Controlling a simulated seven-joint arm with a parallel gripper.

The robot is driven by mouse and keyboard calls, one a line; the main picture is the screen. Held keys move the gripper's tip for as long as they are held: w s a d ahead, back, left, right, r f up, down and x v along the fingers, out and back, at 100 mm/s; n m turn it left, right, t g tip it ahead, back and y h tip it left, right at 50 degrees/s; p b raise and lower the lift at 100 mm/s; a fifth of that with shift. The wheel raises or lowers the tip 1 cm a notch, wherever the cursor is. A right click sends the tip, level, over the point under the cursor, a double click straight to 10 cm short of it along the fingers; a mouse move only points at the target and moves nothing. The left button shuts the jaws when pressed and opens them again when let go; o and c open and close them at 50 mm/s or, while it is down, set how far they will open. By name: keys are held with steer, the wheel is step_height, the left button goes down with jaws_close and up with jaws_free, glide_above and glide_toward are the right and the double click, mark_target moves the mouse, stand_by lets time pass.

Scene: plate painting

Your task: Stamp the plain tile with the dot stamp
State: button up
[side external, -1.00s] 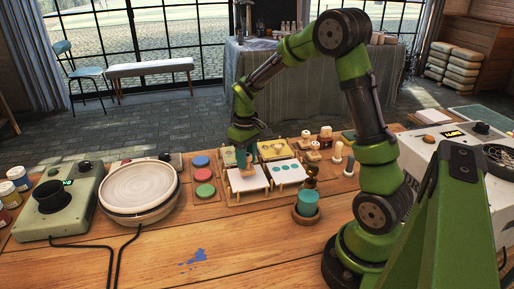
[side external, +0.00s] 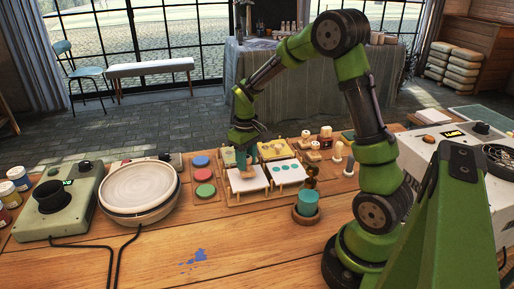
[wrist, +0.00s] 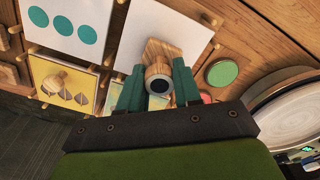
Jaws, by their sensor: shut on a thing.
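My gripper (side external: 245,168) is shut on a wooden stamp, its teal fingers on either side of it. In the wrist view the stamp (wrist: 157,54) shows a light wooden block and a round dark end between the fingers (wrist: 158,88). The stamp is over the plain white tile (wrist: 178,30), which also shows in the side view (side external: 240,184). I cannot tell whether the stamp touches the tile. No print shows on the visible part of the tile; the part under the stamp is hidden.
A white tile with teal dots (side external: 285,178) lies to the right of the plain tile. A yellow patterned tile (side external: 276,149) lies behind. Blue, red and green pads (side external: 203,175) are to the left, beside stacked plates (side external: 140,190). A teal pot (side external: 307,203) stands at the right front.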

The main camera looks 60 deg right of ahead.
steer(key=shift+f, duration=0.6)
stand_by(1.1)
steer(key=shift+r, duration=0.1)
steer(key=shift+r, duration=3.5)
steer(key=shift+a, duration=0.1)
